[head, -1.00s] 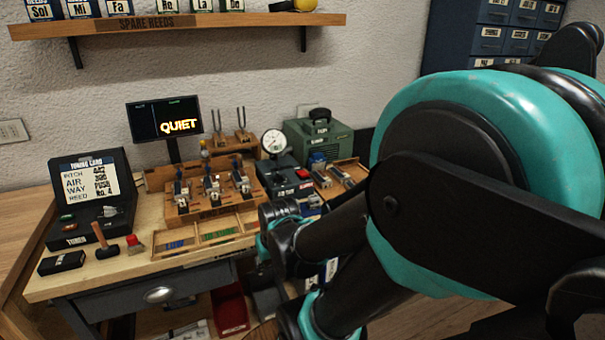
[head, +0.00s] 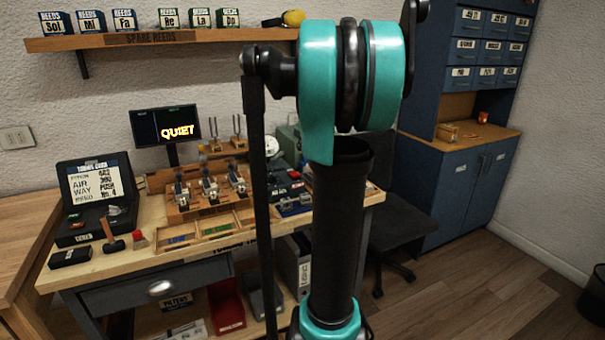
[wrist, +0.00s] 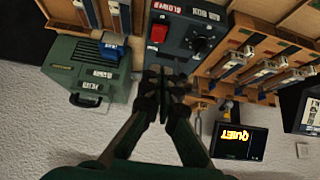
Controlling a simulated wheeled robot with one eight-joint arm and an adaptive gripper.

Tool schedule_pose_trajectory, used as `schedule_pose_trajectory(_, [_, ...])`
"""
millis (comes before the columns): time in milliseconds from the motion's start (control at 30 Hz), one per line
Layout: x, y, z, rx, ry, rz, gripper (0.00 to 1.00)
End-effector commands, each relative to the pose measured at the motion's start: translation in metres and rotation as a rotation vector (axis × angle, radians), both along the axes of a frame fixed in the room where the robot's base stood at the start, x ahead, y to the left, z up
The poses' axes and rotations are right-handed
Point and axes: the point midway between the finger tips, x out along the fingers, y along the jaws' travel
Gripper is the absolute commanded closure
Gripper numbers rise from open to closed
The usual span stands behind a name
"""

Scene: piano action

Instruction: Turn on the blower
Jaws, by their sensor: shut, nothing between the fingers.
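A dark grey control box (wrist: 178,48) with a red switch (wrist: 158,33) and a black knob (wrist: 198,45) shows in the wrist view. A label on its far edge is hard to read. My gripper (wrist: 163,82) is shut and empty, its fingertips close to the box's near edge, below the red switch in the picture. I cannot tell whether they touch. In the head view the control box (head: 284,183) is partly visible behind my arm, and my gripper is hidden. A green machine (wrist: 72,80) with a handle and a blue part stands left of the box in the wrist view.
The monitor (head: 165,125) reads QUIET. Reed fixtures (head: 208,190) and a tuning card case (head: 95,195) stand on the bench. A chair (head: 400,225) and blue cabinet (head: 470,190) stand to the right.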

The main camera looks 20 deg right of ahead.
Motion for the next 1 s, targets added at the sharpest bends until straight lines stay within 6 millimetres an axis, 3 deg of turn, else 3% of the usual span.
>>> schedule_pose_trajectory(100, [0.005, -0.008, 0.006, -0.003, -0.008, -0.001, 1.00])
schedule_pose_trajectory(533, [0.008, -0.007, 0.001, -0.003, -0.007, 0.000, 1.00])
schedule_pose_trajectory(1000, [0.059, -0.005, -0.063, -0.003, -0.007, 0.000, 1.00])
